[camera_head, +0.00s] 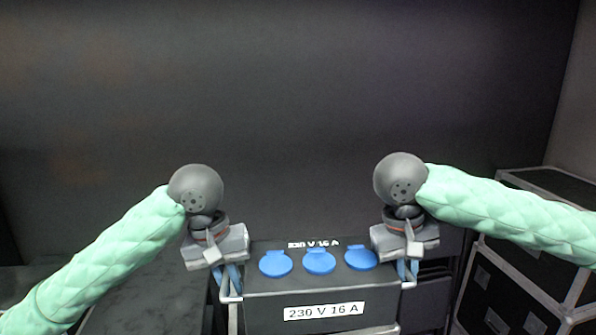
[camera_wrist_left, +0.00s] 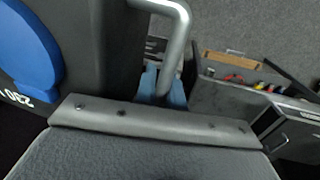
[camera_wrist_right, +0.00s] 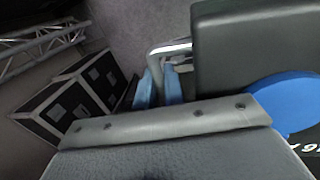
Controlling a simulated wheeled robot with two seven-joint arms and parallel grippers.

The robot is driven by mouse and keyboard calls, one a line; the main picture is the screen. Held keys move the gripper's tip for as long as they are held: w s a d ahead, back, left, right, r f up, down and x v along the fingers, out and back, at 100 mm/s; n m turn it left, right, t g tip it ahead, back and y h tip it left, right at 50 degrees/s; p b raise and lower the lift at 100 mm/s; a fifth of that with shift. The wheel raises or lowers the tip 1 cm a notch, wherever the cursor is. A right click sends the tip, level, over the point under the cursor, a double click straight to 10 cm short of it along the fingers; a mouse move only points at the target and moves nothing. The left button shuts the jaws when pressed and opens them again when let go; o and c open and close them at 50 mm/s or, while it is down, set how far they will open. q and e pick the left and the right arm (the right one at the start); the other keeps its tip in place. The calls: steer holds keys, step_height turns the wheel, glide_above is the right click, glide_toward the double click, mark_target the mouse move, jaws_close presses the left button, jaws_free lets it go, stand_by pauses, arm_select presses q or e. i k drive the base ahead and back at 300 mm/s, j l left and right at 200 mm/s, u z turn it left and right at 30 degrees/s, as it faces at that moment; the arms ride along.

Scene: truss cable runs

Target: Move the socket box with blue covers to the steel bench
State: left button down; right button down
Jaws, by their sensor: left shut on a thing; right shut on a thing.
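The socket box (camera_head: 320,285) is dark grey with three round blue covers (camera_head: 319,261) and a white "230 V 16 A" label. It is upright between my two grippers in the head view. My left gripper (camera_head: 229,285) is shut on the metal handle at the box's left side; the handle also shows in the left wrist view (camera_wrist_left: 180,40). My right gripper (camera_head: 406,268) is shut on the handle at the right side, which shows in the right wrist view (camera_wrist_right: 165,50). The box's underside is hidden, so I cannot tell what is below it. I cannot make out the steel bench for certain.
Black flight cases with metal edges (camera_head: 515,275) stand at the right. A silver truss (camera_wrist_right: 38,45) lies beyond cases in the right wrist view. A dark surface (camera_head: 145,300) is at the lower left. Small coloured items (camera_wrist_left: 235,78) show in the left wrist view.

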mark_target(155, 307)
steer(key=i+j, duration=0.15)
steer(key=i, duration=0.35)
steer(key=i+j, duration=0.1)
steer(key=i, duration=0.4)
steer(key=i+j+u, duration=0.2)
steer(key=i, duration=0.45)
steer(key=l+u, duration=0.1)
steer(key=u, duration=1.35)
